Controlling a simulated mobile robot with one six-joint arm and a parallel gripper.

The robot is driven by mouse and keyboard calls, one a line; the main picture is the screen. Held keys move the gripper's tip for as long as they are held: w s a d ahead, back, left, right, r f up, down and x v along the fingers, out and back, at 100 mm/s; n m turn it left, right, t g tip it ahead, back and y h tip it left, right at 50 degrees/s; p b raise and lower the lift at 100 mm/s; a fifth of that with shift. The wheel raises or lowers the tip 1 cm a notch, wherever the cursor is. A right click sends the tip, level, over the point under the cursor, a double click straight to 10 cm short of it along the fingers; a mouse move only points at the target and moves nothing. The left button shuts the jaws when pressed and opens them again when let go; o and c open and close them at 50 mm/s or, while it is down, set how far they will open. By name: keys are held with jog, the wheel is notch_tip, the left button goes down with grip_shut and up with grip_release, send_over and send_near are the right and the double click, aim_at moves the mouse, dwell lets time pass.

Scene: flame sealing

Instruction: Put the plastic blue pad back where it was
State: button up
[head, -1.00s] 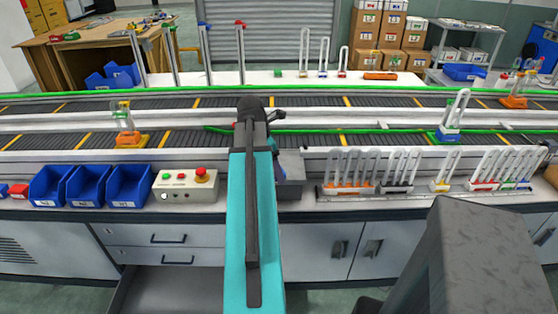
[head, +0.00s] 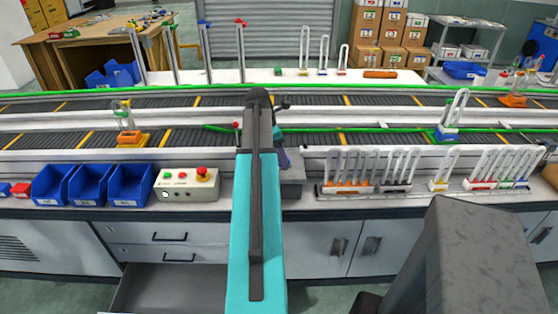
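I cannot tell for certain which thing is the plastic blue pad. A blue base (head: 446,136) under a tall looped glass tube stands upright on the near conveyor at right. A smaller blue base (head: 522,184) sits at the right end of the tube rack. My teal arm reaches forward over the middle of the bench and hides what lies behind it. A dark bluish piece (head: 284,159) shows just right of the arm, above a grey block; I cannot tell what it is. My gripper's fingers are hidden behind the arm.
Blue bins (head: 90,185) and a button box (head: 188,184) stand left of my arm. A rack (head: 418,191) of glass tubes stands right of the grey block (head: 292,182). An orange-based piece (head: 130,138) is on the conveyor. A drawer (head: 170,289) below hangs open.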

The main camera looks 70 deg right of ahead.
jog(key=shift+w+d, duration=0.1)
jog(key=shift+d, duration=0.3)
jog(key=shift+f+p, duration=0.7)
jog(key=shift+f, duration=1.15)
jog(key=shift+f, duration=0.1)
jog(key=o, duration=0.7)
jog(key=shift+b+v, duration=1)
jog(key=shift+v, duration=5.15)
